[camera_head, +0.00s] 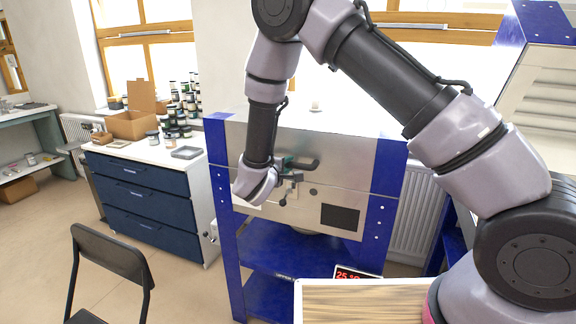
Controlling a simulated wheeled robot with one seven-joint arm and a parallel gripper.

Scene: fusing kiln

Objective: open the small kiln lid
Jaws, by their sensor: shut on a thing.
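The small kiln (350,165) is a silver metal box on a blue stand with blue corner posts, in the middle of the head view. A dark handle (308,165) sticks out from its front near the seam below the lid. My gripper (290,178) is at the kiln's front, shut on the handle. My wrist partly hides the contact, and the fingertips are small. The lid looks down, with its top surface partly behind my arm. A dark panel (340,217) is on the lower front.
A blue drawer cabinet (145,200) with jars, a grey tray and a cardboard box (132,123) stands left of the kiln. A black chair (110,257) is at the front left. A wooden-topped surface (360,302) is in front. Floor between chair and kiln is clear.

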